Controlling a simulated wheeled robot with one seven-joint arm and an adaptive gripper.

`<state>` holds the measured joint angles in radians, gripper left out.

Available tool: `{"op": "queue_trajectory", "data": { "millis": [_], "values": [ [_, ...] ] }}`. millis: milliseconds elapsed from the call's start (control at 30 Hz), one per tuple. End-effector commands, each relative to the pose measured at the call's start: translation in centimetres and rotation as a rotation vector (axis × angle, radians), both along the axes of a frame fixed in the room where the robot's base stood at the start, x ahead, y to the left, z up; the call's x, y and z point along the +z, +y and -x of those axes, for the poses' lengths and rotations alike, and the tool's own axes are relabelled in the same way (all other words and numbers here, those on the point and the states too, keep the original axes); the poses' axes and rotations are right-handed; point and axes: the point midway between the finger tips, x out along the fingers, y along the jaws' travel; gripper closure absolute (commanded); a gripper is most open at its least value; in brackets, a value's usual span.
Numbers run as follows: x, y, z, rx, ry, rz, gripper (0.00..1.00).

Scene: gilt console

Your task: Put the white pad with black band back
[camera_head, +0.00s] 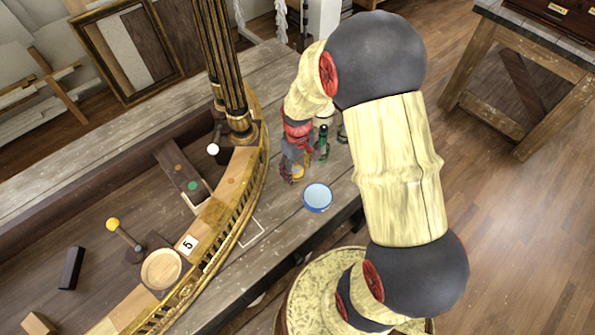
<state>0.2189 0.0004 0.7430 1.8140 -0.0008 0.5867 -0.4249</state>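I cannot make out a white pad with a black band for certain in the head view. My gripper (292,172) hangs over the grey plank bench (285,225), just right of the gilt console's curved rail (232,190). It is small and partly covered by my own wrist, so its fingers and anything between them cannot be told. A white square outline (250,233) lies on the bench beside the rail, with nothing standing in it. A second white outline (196,200) is partly seen on the console's inner side.
A blue-rimmed bowl (317,197) and a green bottle (323,142) stand close to my gripper.

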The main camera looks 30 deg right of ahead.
Motion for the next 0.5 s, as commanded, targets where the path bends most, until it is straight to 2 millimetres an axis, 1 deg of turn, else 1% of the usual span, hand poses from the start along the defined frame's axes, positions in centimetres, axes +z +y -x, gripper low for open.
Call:
{"op": "queue_trajectory", "data": {
  "millis": [33,200,400,500],
  "values": [
    [1.4,0.0,-0.1,0.000,-0.005,0.001,0.43],
    [5.2,0.0,-0.2,0.000,-0.006,0.002,0.43],
    [8.5,0.0,-0.1,0.000,-0.004,0.001,0.43],
    [9.5,0.0,-0.1,0.000,-0.003,0.000,0.43]
  ]
}}
